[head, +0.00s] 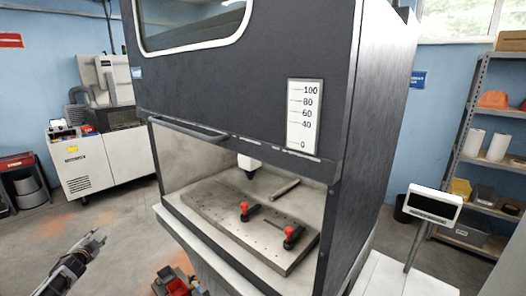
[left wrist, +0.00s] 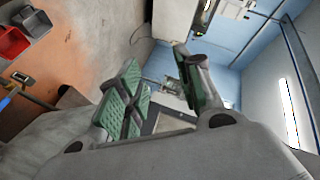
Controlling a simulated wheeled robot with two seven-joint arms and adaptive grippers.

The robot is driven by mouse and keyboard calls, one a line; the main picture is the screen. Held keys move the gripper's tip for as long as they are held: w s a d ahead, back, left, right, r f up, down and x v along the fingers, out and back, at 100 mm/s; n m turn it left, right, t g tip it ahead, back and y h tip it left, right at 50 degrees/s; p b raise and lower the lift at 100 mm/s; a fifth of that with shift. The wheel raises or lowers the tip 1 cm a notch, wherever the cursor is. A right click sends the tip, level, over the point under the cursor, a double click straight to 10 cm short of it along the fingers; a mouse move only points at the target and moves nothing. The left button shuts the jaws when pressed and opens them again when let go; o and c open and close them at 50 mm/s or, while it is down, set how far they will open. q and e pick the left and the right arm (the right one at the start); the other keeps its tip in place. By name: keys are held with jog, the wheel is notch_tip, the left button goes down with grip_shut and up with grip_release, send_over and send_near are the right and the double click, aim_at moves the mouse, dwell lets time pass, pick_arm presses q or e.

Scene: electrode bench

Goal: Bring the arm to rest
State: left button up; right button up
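My left gripper (head: 97,241) shows at the lower left of the head view, out over the floor and clear of the bench. In the left wrist view its two green-padded fingers (left wrist: 160,75) stand apart with nothing between them. My right gripper is not in view. The dark cabinet (head: 250,75) fills the middle of the head view, its front opening showing a grey metal plate (head: 222,208) with two red-knobbed clamps (head: 244,208) and a loose grey bar (head: 285,189).
A white machine cart (head: 100,165) stands at the back left. A display on a post (head: 433,205) and a shelf rack (head: 470,130) stand at the right. Red items (head: 176,286) lie at the bottom edge. The floor around my left gripper looks free.

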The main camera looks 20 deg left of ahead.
pick_arm(q)
jog(key=s+d+f+n+g+h, duration=0.15)
jog(key=s+d+f, duration=0.35)
jog(key=f, duration=0.7)
jog(key=s+d+f+g+h, duration=0.1)
jog(key=s+d+f+g, duration=0.35)
jog(key=f, duration=0.75)
jog(key=s+d+f+g+h, duration=0.1)
jog(key=s+d+f, duration=0.6)
jog(key=f, duration=0.2)
jog(key=s+d+f+g+h, duration=0.1)
jog(key=s+d+f, duration=0.5)
jog(key=d+f, duration=0.25)
jog(key=s+d+f+g+h, duration=0.1)
jog(key=s+d+f, duration=0.3)
jog(key=d, duration=0.3)
jog(key=s+d+f+h, duration=0.1)
jog(key=s+d+f, duration=0.25)
jog(key=d, duration=0.35)
jog(key=s+d+f+g+h, duration=0.1)
jog(key=s+d+f, duration=0.25)
jog(key=d, duration=0.45)
jog(key=s+d+f+h, duration=0.1)
jog(key=s+d, duration=0.1)
jog(key=d, duration=0.8)
jog(key=s+d+f+h, duration=0.1)
jog(key=s+d+f, duration=0.1)
jog(key=d, duration=0.8)
jog(key=shift+f+h, duration=0.3)
jog(key=shift+h, duration=0.05)
